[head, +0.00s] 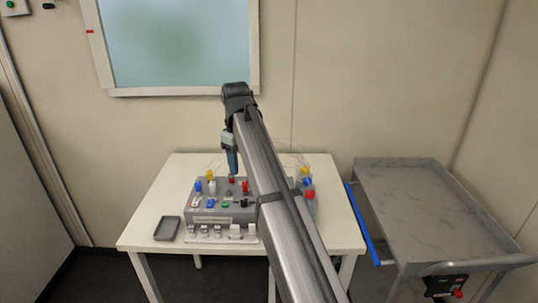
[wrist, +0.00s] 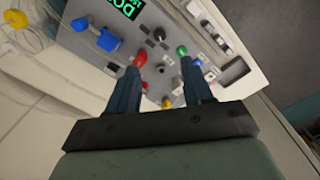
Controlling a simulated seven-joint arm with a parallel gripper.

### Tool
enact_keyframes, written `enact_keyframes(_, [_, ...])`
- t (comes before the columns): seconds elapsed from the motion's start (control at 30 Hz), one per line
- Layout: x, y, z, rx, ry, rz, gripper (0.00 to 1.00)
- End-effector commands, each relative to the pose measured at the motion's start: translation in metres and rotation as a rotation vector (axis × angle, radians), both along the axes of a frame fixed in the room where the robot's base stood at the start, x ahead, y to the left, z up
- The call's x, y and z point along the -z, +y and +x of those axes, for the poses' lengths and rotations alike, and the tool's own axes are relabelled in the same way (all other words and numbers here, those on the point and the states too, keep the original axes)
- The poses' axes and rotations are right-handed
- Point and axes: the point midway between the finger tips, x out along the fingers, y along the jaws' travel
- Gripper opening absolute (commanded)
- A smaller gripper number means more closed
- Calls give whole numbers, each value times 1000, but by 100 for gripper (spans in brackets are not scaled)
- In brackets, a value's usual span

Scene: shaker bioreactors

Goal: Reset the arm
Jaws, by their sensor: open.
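My arm reaches from the lower right of the head view up over the white table (head: 150,207). My gripper (head: 234,170) hangs fingers down above the rear part of the grey control box (head: 238,215). In the wrist view my gripper (wrist: 158,70) is open, its two dark blue fingers apart, with nothing held between them. The box's panel (wrist: 165,45) shows beyond the fingers, with a red knob (wrist: 140,59), a green knob (wrist: 182,50) and a lit green display (wrist: 131,8). Whether the fingertips touch the box cannot be told.
Bottles with coloured caps (head: 309,194) stand right of the box, partly behind my arm. Thin tubing rises around them. A small dark tray (head: 167,229) lies at the table's left front. A grey cart (head: 425,200) with a blue handle stands to the right.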

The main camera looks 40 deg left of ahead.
Motion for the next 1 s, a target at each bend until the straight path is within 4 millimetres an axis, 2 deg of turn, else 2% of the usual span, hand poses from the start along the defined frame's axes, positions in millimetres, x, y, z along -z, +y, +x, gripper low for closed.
enact_keyframes(0.23, [2, -2, 0, 3, -1, -1, 51])
enact_keyframes(0.37, [20, -22, 6, 46, -15, -12, 51])
enact_keyframes(0.47, [51, -56, 15, 123, -39, -26, 51])
enact_keyframes(0.6, [105, -122, 29, 272, -93, -57, 51])
enact_keyframes(0.9, [210, -266, 53, 582, -206, -121, 51])
enact_keyframes(1.0, [244, -301, 65, 652, -208, -146, 51])
